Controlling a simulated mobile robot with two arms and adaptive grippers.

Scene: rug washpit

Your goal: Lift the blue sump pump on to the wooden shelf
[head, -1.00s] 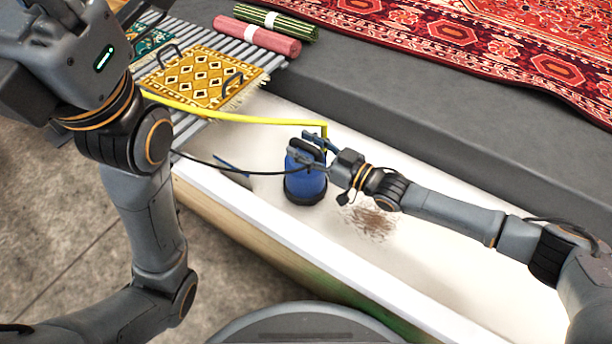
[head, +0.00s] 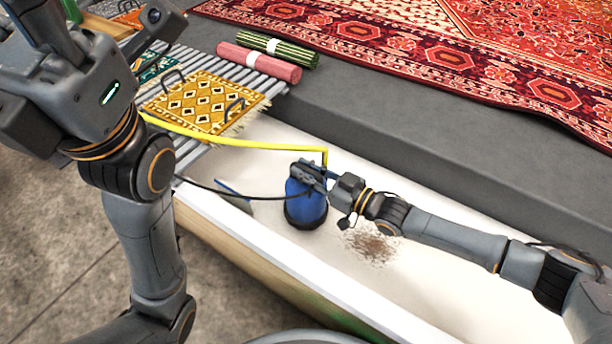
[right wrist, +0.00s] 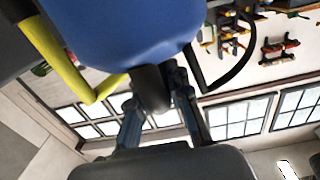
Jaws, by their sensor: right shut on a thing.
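The blue sump pump (head: 305,205) stands upright on the pale floor of the wash pit, near the pit's left end. Its yellow hose (head: 240,143) and black cord (head: 225,191) run off to the left. My right gripper (head: 308,174) is shut on the pump's black handle at the top. In the right wrist view the pump's blue body (right wrist: 120,30) fills the upper middle, and the black handle (right wrist: 150,88) is between the fingers.
The pit's white rim (head: 290,250) runs along the near side. A slatted grey rack (head: 272,85) holds a yellow patterned mat (head: 205,100), a pink roll (head: 260,64) and a green striped roll (head: 278,50). A red rug (head: 400,45) lies behind. A brown dirt patch (head: 370,246) is beside the pump.

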